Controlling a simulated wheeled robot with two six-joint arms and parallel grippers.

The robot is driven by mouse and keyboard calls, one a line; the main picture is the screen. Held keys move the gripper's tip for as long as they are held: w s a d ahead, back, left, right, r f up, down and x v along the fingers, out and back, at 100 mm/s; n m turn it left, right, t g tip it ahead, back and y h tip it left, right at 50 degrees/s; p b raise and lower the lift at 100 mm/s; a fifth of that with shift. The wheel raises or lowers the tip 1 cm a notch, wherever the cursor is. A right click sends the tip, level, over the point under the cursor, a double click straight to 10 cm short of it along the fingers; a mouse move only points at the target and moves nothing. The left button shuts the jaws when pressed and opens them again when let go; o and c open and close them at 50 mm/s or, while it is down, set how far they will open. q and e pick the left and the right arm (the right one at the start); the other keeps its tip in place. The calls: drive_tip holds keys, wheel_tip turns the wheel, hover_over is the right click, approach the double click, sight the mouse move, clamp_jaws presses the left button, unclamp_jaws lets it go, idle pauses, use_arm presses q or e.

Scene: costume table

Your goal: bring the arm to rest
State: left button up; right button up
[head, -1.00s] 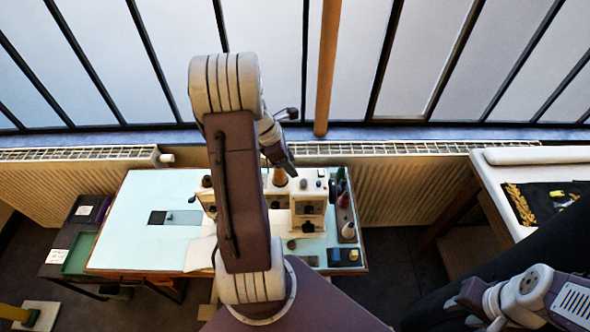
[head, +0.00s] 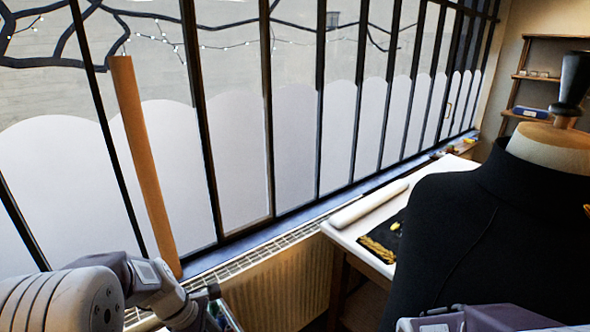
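My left arm comes in at the lower left of the head view, large and close. Its pale grey joint and purple-grey wrist reach in front of the window sill. My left gripper (head: 200,308) is at the bottom edge, small and partly cut off, and I cannot tell whether its fingers are open or shut. I see nothing clearly held in it. Part of my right arm shows at the lower right, in front of the black dress form (head: 470,225). My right gripper is out of view.
A white table (head: 348,232) beyond the radiator (head: 285,290) bears a pale roll (head: 368,207) and black cloth with gold trim (head: 380,245). Shelves (head: 535,75) stand at the far right.

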use_arm(q)
drive_tip(key=s+d+f+m+y+b, duration=0.1)
drive_tip(key=s+f+m, duration=0.2)
drive_tip(key=m, duration=0.6)
drive_tip(key=s+d+f+m+y+b, duration=0.1)
drive_tip(key=s+f+m, duration=0.2)
drive_tip(key=s+m, duration=0.3)
drive_tip(key=m, duration=0.4)
drive_tip(key=shift+d+f+g+y, duration=0.15)
drive_tip(key=shift+d+g+y, duration=0.15)
drive_tip(key=shift+d+y, duration=0.1)
use_arm(e)
wheel_tip(320, 180, down, 4)
drive_tip(key=shift+d+r, duration=0.1)
drive_tip(key=shift+r, duration=0.15)
use_arm(q)
drive_tip(key=shift+s+a, duration=0.1)
drive_tip(key=shift+s, duration=0.05)
use_arm(e)
drive_tip(key=shift+s, duration=0.1)
